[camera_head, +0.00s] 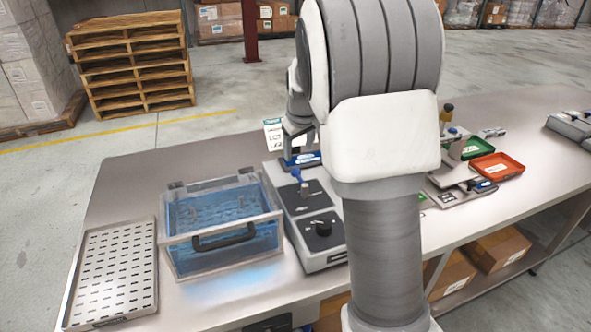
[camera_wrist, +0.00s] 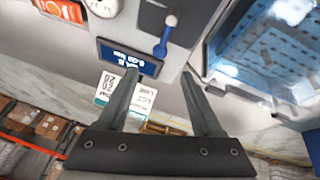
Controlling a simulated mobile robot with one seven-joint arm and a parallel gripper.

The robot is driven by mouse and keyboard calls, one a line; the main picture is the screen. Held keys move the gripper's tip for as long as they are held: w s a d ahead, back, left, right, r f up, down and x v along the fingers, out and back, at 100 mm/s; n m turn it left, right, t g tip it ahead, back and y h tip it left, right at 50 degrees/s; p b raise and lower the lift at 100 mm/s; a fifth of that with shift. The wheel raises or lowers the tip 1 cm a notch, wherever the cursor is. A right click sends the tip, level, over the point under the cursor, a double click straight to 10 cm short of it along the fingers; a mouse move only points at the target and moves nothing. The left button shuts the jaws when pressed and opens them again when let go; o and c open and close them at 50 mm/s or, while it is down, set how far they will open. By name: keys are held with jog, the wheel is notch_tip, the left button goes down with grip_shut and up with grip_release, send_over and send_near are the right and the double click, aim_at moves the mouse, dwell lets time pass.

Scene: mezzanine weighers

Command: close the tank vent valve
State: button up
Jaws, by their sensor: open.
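The tank (camera_head: 178,250) is a clear box of blue liquid with a lid and a dark front handle; part of it shows in the wrist view (camera_wrist: 212,62). Right beside it stands a grey control unit (camera_head: 335,250). A small blue-handled lever (camera_head: 297,174), which looks like the vent valve, rises from the unit's upper panel. In the wrist view the blue lever (camera_wrist: 165,36) lies just beyond the fingertips. My gripper (camera_wrist: 159,75) is open and empty, apart from the lever. In the head view my gripper (camera_head: 299,146) is partly hidden by my arm, near the unit's far end.
A blue display (camera_wrist: 130,58) sits beside the lever. A perforated metal tray (camera_head: 115,270) lies left of the tank. Green (camera_head: 477,148) and orange (camera_head: 497,166) trays lie to the right, past my arm.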

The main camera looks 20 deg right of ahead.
aim_at(296, 170)
jog(key=x, duration=1.1)
jog(key=shift+w+f, duration=0.2)
jog(key=shift+f, duration=0.1)
grip_shut()
dwell(0.9)
